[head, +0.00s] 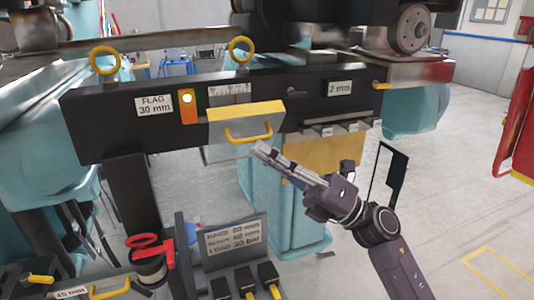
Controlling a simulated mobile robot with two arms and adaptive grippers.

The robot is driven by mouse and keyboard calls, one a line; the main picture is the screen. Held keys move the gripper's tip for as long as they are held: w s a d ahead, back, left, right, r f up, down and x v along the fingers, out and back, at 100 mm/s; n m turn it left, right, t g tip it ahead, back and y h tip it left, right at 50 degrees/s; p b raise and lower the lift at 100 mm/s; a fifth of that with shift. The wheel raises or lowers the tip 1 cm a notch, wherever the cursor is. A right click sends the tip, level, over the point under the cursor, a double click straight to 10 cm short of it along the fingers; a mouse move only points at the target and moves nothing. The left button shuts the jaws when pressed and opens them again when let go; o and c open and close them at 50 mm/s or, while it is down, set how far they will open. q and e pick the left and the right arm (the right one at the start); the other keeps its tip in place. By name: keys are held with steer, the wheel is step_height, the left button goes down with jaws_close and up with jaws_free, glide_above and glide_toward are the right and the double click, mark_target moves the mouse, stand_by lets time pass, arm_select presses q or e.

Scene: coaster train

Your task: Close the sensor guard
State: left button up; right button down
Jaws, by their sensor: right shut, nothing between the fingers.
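The yellow sensor guard (245,111) is on the front of the black beam, below a small scale (229,92). It seems to stick out from the beam; its exact angle is hard to tell. A yellow loop handle (250,136) shows at its lower front. My right gripper (260,149) comes from the lower right, shut and empty. Its fingertips are just below and right of the handle in the picture; I cannot tell whether they touch it. My left gripper is not in view.
The black beam (330,112) carries a "FLAG 30 mm" label (154,105), an orange unit with a lit lamp (187,106) and yellow rings (105,60). A sign panel (234,240) and a red-handled item (150,250) stand below. Floor on the right is open.

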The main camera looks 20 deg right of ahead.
mark_target(257, 121)
steer(key=w+r, duration=0.4)
steer(key=shift+w+r, duration=0.2)
steer(key=shift+r, duration=0.2)
steer(key=shift+w+a+r+b, duration=0.15)
steer(key=shift+w+r, duration=0.2)
steer(key=shift+w, duration=0.3)
steer(key=shift+w+d+r+b, duration=0.15)
steer(key=shift+w+r, duration=0.2)
steer(key=shift+w, duration=0.25)
steer(key=shift+a, duration=0.1)
steer(key=shift+f, duration=0.1)
